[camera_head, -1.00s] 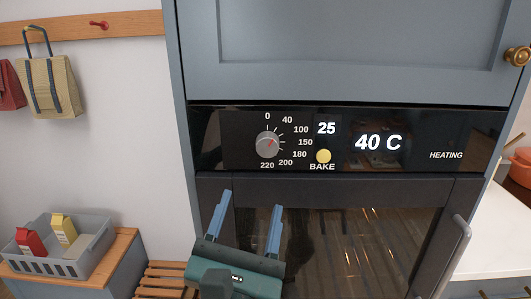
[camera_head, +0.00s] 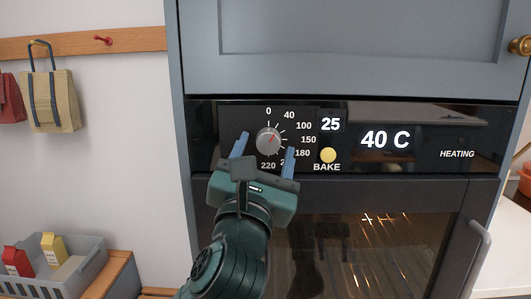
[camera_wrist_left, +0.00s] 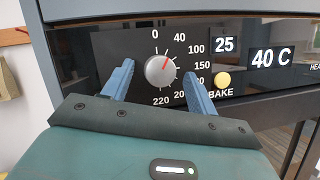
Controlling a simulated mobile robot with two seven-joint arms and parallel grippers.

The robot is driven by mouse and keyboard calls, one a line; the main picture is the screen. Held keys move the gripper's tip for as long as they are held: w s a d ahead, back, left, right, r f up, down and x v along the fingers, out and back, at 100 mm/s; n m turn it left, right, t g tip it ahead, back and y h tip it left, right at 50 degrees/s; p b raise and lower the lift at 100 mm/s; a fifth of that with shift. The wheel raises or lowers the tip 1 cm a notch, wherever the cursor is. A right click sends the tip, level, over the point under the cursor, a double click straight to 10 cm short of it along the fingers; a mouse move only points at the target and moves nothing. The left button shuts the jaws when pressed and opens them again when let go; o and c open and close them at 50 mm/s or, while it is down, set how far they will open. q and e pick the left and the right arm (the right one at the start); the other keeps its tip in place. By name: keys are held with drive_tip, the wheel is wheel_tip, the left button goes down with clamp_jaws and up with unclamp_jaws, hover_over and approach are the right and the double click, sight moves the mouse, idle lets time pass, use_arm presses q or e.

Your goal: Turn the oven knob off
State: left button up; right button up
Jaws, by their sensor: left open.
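The oven knob (camera_head: 268,140) is a round grey dial with a red pointer on the black control panel. Its pointer is turned up and right, near the 40 mark and away from 0. It also shows in the left wrist view (camera_wrist_left: 160,71). My left gripper (camera_head: 265,150) is open, with its two blue fingers on either side of the knob and a gap on each side. In the left wrist view the left gripper (camera_wrist_left: 158,80) frames the knob between its fingers. I cannot tell whether the fingertips reach the panel. My right gripper is not in view.
The yellow BAKE button (camera_head: 328,155) is close to the right of the knob. The display (camera_head: 386,139) reads 40 C and HEATING. The oven door handle (camera_head: 474,258) is at the lower right. A grey crate (camera_head: 75,275) with cartons stands at the lower left.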

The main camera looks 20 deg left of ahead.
use_arm(q)
drive_tip(key=shift+w+r, duration=0.15)
drive_tip(key=shift+w, duration=0.25)
drive_tip(key=c, duration=1)
